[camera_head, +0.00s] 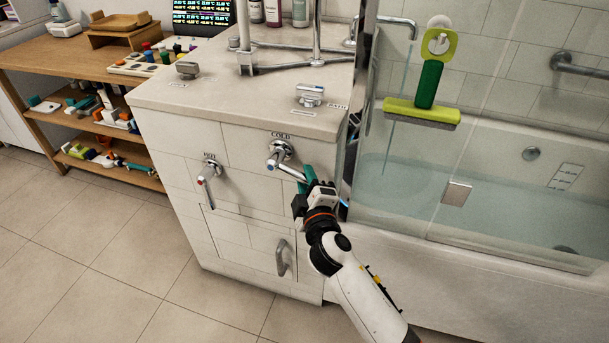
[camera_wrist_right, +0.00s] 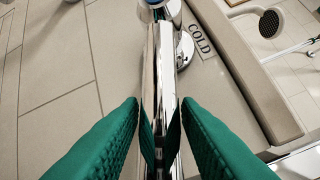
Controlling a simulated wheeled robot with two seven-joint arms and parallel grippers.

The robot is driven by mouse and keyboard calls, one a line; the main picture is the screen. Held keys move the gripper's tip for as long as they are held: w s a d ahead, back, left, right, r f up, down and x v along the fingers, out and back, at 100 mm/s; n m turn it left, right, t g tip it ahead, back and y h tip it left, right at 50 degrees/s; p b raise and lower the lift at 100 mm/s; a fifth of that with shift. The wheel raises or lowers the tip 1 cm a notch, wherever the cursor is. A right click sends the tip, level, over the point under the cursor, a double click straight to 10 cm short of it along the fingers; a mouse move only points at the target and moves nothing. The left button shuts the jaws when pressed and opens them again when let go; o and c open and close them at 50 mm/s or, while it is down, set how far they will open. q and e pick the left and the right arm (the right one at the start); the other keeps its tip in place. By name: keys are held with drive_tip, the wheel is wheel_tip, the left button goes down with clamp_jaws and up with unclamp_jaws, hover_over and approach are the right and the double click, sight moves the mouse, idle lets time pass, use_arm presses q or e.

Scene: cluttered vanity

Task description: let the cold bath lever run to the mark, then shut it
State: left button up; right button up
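The cold bath lever (camera_head: 290,170) is chrome with a blue-marked hub, under the word COLD on the tiled cabinet front. It slants down to the right. In the right wrist view the lever (camera_wrist_right: 163,70) runs between the green finger pads. My right gripper (camera_head: 307,183) is closed around the lever's outer part, which the fingers partly hide. The bath (camera_head: 490,255) on the right holds bluish water (camera_head: 490,205). A pale plate with marks (camera_head: 567,177) is on its far inner wall; I cannot read the exact water level against it. My left gripper is not in view.
A hot lever (camera_head: 206,178) hangs down to the left of the cold one. A glass screen (camera_head: 400,140) with a green squeegee (camera_head: 430,85) stands right of my right gripper. A cabinet handle (camera_head: 282,258) is below. Cluttered wooden shelves (camera_head: 60,62) stand left; the floor there is clear.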

drive_tip(key=shift+x, duration=1.15)
clamp_jaws()
drive_tip(key=shift+d+f, duration=0.1)
